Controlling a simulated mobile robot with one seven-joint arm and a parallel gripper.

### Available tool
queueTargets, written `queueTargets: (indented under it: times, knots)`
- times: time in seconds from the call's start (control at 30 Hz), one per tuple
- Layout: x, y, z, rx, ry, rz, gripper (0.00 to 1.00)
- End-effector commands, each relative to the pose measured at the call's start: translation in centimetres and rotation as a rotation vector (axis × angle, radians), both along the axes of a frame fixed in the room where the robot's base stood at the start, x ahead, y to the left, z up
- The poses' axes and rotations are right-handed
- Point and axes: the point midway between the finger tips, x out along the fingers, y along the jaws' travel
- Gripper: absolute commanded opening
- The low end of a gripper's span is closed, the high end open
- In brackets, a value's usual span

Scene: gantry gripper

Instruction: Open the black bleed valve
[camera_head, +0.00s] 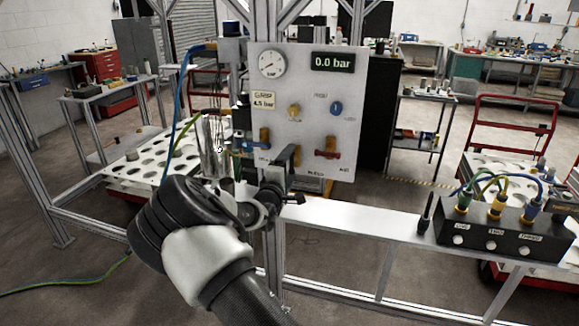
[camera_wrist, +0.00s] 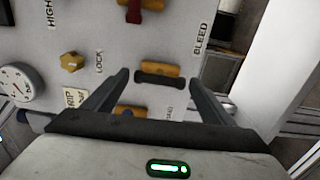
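The black bleed valve has a black handle (camera_wrist: 158,80) in front of a brass body, near the BLEED label on the panel. In the wrist view the handle lies roughly parallel to the body, across the gap between my fingers. My gripper (camera_wrist: 157,73) is open, with one finger to each side of the valve; contact cannot be made out. In the head view my gripper (camera_head: 282,168) is at the lower middle of the panel and hides the black valve.
The white panel (camera_head: 345,105) carries a gauge (camera_head: 272,64), a 0.0 bar display (camera_head: 333,62), a yellow knob (camera_head: 294,109) and a blue knob (camera_head: 336,108). A red-handled valve (camera_head: 327,154) is to the right of my gripper. A black connector box (camera_head: 500,233) stands on the rail at right.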

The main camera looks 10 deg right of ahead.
Motion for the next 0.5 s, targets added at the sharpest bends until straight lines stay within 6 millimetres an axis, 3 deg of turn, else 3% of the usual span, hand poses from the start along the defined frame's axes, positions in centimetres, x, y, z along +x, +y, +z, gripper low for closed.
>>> queueTargets:
  times: [0.3, 0.5]
  knots:
    - [-0.3, 0.2, 0.0, 0.002, -0.001, 0.0, 0.77]
    - [-2.9, 1.6, 0.0, 0.003, 0.001, 0.002, 0.77]
